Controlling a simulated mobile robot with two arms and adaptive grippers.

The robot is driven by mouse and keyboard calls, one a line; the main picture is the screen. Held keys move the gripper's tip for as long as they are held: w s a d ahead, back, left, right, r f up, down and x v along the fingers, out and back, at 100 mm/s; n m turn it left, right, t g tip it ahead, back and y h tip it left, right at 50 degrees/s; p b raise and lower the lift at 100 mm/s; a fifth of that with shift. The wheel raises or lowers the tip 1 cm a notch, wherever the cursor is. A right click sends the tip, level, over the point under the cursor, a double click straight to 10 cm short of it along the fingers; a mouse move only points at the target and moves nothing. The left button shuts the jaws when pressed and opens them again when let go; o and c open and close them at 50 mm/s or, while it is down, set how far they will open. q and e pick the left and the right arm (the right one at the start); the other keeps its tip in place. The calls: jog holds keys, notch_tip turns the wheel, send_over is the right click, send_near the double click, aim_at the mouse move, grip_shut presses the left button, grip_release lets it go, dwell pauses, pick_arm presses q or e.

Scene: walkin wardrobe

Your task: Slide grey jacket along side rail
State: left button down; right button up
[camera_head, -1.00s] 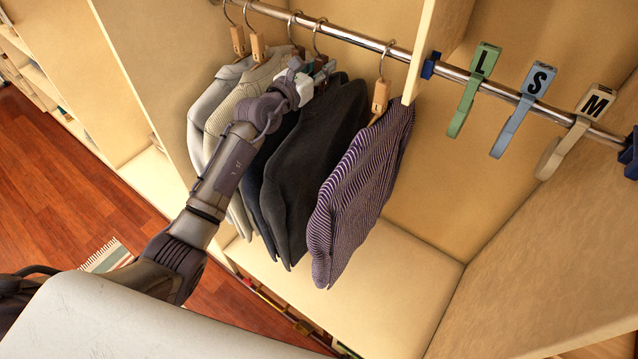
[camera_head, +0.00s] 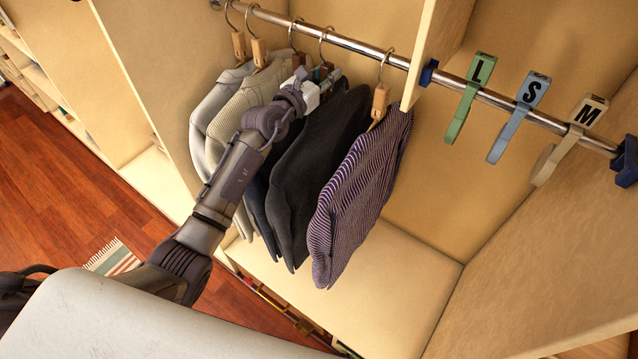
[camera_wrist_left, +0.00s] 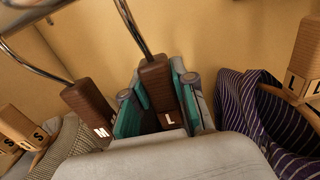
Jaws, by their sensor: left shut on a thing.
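The dark grey jacket (camera_head: 322,160) hangs on the side rail (camera_head: 350,43), between a navy garment (camera_head: 257,190) and a purple striped one (camera_head: 365,190). My left gripper (camera_head: 322,74) is at its hanger, just under the hook. In the left wrist view the teal-padded fingers (camera_wrist_left: 158,100) are shut on a dark brown hanger block marked L (camera_wrist_left: 160,88). A second brown block marked M (camera_wrist_left: 92,108) stands just left of the fingers. My arm hides part of the navy garment and the jacket's left side. My right gripper is not in view.
Two light garments (camera_head: 212,110) hang at the left end. A gap of bare rail separates the jacket's hook from the striped garment's hook. A wooden divider (camera_head: 425,60) stands right of that. Beyond it green, blue and beige clips (camera_head: 468,98) hang on the rail.

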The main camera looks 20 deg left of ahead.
pick_arm(q)
jog(key=s+d+p, duration=0.2)
jog(key=d+p, duration=0.3)
jog(key=d, duration=0.1)
jog(key=shift+s+d+r, duration=0.15)
jog(key=shift+d+r, duration=0.1)
jog(key=shift+d, duration=0.05)
dwell(0.6)
